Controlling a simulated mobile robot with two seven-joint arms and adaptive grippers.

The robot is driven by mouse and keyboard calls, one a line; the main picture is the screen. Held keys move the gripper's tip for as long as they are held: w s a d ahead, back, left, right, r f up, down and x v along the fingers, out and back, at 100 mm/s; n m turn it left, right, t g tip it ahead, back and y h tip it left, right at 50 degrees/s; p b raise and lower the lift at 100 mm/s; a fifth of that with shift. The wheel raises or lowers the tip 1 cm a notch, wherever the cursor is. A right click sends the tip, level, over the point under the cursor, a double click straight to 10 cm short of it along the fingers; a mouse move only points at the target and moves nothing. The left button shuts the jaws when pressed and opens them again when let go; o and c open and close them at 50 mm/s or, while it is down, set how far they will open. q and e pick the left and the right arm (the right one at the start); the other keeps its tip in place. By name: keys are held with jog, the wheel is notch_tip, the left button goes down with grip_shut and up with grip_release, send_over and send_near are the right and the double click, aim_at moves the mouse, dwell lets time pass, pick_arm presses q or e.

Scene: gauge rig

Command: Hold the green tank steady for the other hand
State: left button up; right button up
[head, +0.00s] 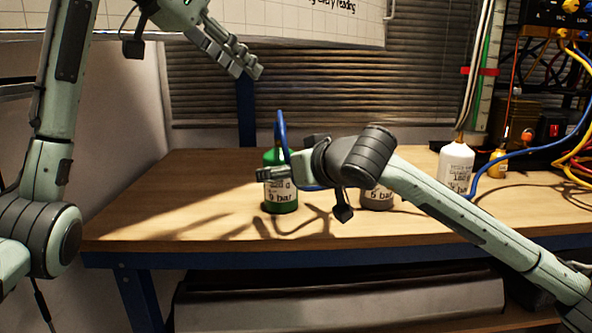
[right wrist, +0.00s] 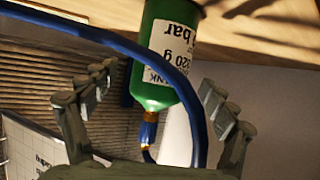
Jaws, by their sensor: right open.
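The green tank (head: 281,203) stands upright on the wooden workbench, with a white "9 bar" label and a blue hose at its top. In the right wrist view the tank (right wrist: 158,88) appears upside down, between the spread fingers of my right gripper (right wrist: 158,78). That gripper is open, with gaps showing on both sides of the tank. In the head view my right gripper (head: 272,175) partly covers the tank's label. My left gripper (head: 234,56) is raised above the bench, clear of the tank; its finger gap is hard to judge, and I see nothing held.
A grey tank (head: 378,200) stands behind my right wrist, partly hidden. A white tank (head: 457,165) and a small yellow cylinder (head: 497,163) stand farther right, near cables and a rack. The blue hose (right wrist: 185,80) loops across the gripper opening. The bench's left part (head: 160,205) is clear.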

jog(key=shift+x, duration=1.8)
jog(key=c, duration=1.8)
jog(key=o, duration=1.1)
jog(key=c, duration=0.8)
